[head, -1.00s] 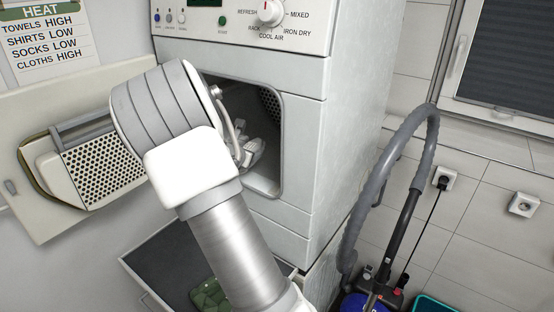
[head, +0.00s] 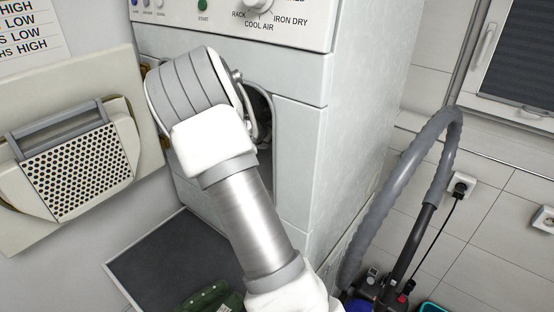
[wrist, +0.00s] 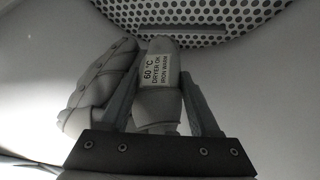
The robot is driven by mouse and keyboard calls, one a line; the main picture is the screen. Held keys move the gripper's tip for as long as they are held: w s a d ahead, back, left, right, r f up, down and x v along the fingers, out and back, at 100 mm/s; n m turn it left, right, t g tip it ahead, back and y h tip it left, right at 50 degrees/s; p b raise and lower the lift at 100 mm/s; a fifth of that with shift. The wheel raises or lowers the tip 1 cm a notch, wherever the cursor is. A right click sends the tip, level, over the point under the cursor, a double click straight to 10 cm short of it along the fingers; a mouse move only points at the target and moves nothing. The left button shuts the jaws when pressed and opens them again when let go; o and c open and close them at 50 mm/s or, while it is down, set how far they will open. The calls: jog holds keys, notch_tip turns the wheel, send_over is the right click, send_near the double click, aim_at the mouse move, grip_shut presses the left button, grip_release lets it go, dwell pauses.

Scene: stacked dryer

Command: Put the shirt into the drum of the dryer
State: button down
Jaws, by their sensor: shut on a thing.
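The shirt (wrist: 90,90) is a greyish bundle with a care label reading 60 °C, dryer OK, iron warm. In the wrist view it is between the two fingers of my gripper (wrist: 163,100), which is shut on it. Both are inside the pale drum (wrist: 285,75), facing its perforated back wall (wrist: 225,15). In the head view the dryer (head: 300,140) has its opening largely covered by my arm, which reaches into it. The shirt and fingers are mostly hidden there.
The open dryer door (head: 22,225) with its perforated panel stands at left. A dark tray or drawer (head: 165,255) with a green cloth (head: 210,298) lies below. A vacuum cleaner hose (head: 400,170) stands at right, beside the tiled wall.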

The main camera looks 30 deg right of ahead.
notch_tip(320, 180, down, 10)
jog(key=shift+r+p, duration=0.15)
jog(key=shift+p, duration=0.2)
jog(key=shift+f+b, duration=0.35)
jog(key=shift+b, duration=0.15)
jog(key=shift+f+b, duration=0.35)
jog(key=shift+b, duration=0.15)
jog(key=shift+c, duration=0.6)
grip_release()
jog(key=shift+r, duration=0.1)
